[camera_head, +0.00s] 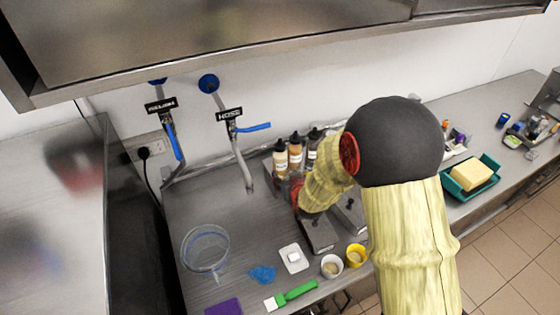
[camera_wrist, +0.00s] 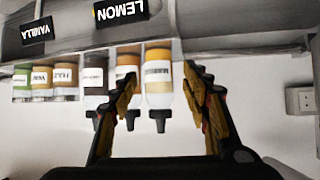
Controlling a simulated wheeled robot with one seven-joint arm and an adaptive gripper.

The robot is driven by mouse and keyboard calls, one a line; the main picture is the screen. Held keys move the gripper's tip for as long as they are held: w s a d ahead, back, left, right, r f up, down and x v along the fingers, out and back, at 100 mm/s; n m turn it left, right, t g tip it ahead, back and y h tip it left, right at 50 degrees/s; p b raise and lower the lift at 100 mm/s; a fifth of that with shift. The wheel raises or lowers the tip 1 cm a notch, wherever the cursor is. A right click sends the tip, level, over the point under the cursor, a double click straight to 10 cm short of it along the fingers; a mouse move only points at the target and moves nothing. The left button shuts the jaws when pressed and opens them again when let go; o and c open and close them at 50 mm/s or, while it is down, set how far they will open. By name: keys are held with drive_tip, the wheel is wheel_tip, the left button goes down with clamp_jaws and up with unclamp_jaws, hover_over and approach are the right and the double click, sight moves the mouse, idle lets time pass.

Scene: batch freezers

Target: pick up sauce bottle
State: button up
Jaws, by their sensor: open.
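Three sauce bottles with dark nozzle caps stand in a row by the back wall: a pale yellow-and-white one (camera_head: 280,158), an orange one (camera_head: 295,152) and a dark brown one (camera_head: 313,145). The wrist view is upside down, with caps pointing down. There the pale yellow bottle (camera_wrist: 158,78) shows between the spread fingers of my gripper (camera_wrist: 165,98). The orange bottle (camera_wrist: 127,60) is partly covered by the left finger, and the dark bottle (camera_wrist: 95,78) is left of it. My gripper is open and empty. In the head view my arm hides most of it.
Several smaller labelled jars (camera_wrist: 42,78) line up beside the bottles. Two taps with blue handles (camera_head: 250,127) are left of the bottles. A clear bowl (camera_head: 205,250), a green brush (camera_head: 292,296) and small cups (camera_head: 355,255) lie on the front counter.

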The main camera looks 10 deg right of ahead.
sight(282, 161)
drive_tip(key=shift+t, duration=0.6)
drive_tip(key=shift+w+d+f+p, duration=0.1)
drive_tip(key=shift+w+f+p, duration=0.05)
drive_tip(key=shift+w, duration=2.05)
drive_tip(key=shift+w+d+f+p, duration=0.1)
drive_tip(key=shift+w+f+p, duration=0.05)
drive_tip(key=shift+w, duration=2)
drive_tip(key=shift+c, duration=0.8)
drive_tip(key=c, duration=0.6)
